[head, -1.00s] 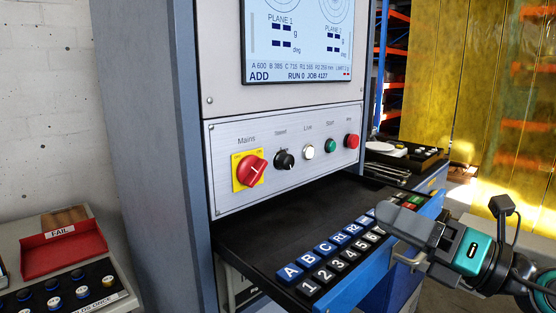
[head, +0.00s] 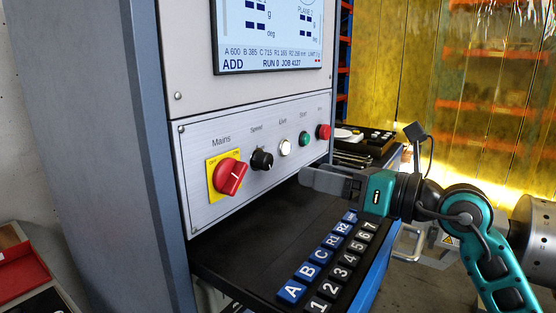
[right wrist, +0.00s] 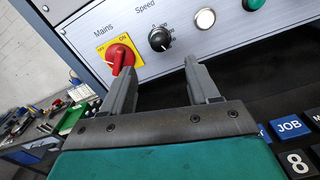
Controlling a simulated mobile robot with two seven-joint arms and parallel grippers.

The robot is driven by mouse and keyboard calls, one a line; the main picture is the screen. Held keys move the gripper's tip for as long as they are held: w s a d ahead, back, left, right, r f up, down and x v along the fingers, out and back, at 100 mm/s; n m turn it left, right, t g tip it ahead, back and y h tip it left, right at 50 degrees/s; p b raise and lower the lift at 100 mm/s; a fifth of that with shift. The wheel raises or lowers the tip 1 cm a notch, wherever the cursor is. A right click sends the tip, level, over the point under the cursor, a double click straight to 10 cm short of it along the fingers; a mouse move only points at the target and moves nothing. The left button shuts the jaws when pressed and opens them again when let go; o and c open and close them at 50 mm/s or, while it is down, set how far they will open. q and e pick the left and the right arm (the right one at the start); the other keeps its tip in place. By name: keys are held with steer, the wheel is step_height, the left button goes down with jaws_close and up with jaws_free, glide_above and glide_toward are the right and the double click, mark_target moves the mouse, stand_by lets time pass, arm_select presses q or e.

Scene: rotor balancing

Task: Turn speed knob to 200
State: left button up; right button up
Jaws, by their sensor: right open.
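The black speed knob (head: 262,160) sits on the grey control panel (head: 225,208), between the red mains switch (head: 229,177) and the white Live button (head: 285,147). In the right wrist view the speed knob (right wrist: 160,39) has a scale around it, too small to read surely. My right gripper (head: 303,178) is in front of the panel, below and to the right of the knob. In the right wrist view its two fingers (right wrist: 161,78) are apart and empty, pointing toward the panel with the knob beyond them, not touched. My left gripper is not in view.
A green Start button (head: 305,138) and a red button (head: 323,131) sit right of Live. A keyboard drawer (head: 240,253) with lettered and numbered keys juts out below. The screen (head: 268,64) is above. A red tray (head: 20,272) is at lower left.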

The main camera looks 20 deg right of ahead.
mark_target(268, 163)
steer(key=p+x, duration=0.1)
steer(key=x, duration=0.8)
steer(key=shift+s, duration=0.1)
steer(key=c, duration=1)
steer(key=shift+c, duration=0.2)
